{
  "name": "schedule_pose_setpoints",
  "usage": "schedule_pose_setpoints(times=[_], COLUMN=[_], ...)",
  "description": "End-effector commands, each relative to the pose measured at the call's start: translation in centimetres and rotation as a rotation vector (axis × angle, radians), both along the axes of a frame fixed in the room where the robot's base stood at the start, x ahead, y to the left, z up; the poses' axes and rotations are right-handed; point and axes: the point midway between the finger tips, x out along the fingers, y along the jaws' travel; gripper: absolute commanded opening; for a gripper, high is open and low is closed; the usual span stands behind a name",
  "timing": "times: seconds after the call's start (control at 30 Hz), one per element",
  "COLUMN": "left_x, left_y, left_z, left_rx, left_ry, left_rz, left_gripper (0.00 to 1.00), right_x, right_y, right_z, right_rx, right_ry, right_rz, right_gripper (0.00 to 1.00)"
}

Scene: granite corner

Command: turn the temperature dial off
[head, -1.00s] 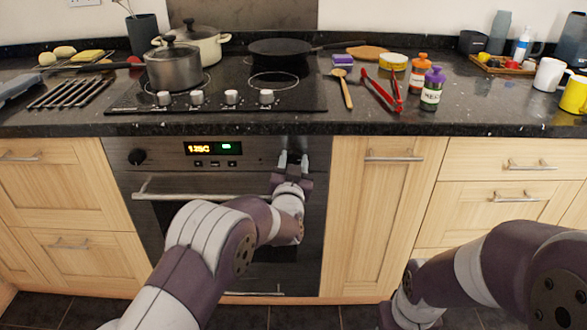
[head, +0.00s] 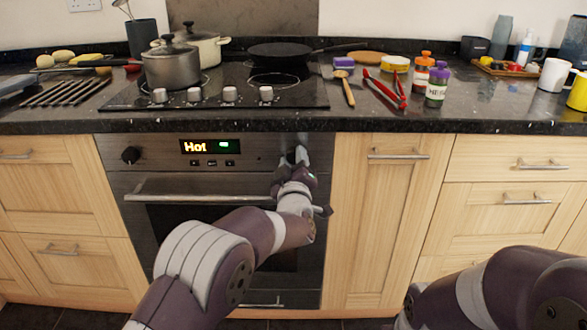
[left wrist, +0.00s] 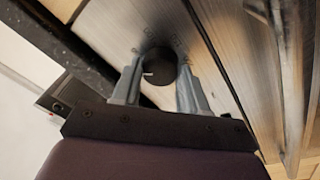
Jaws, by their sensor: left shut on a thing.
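The temperature dial (left wrist: 160,66) is a black round knob on the oven's control panel. In the left wrist view it sits between the two grey fingers of my left gripper (left wrist: 158,86), which is shut on it. A white mark shows on the dial's left side. In the head view my left gripper (head: 295,156) is at the right end of the panel and mostly hides this dial.
A second black dial (head: 130,155) is at the panel's left end. The oven door handle (head: 190,197) runs below the panel. The dark counter edge (head: 230,122) overhangs above, with the hob and pots (head: 172,66) on it.

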Motion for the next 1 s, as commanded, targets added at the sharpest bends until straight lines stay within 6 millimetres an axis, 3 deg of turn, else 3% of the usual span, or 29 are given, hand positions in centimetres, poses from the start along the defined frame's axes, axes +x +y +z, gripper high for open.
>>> schedule_pose_setpoints(times=[0.5,1.0], left_x=[0.0,0.0], left_y=[-0.1,-0.1], left_z=[-0.5,-0.4], left_rx=[-0.445,-0.643], left_ry=[0.002,0.004], left_rz=[-0.002,0.0], left_gripper=[0.13,0.13], right_x=[0.0,0.0], right_y=[0.0,0.0], right_z=[-3.6,-4.7], right_rx=[0.0,0.0], right_ry=[0.0,0.0], right_rz=[0.0,0.0], right_gripper=[0.43,0.43])
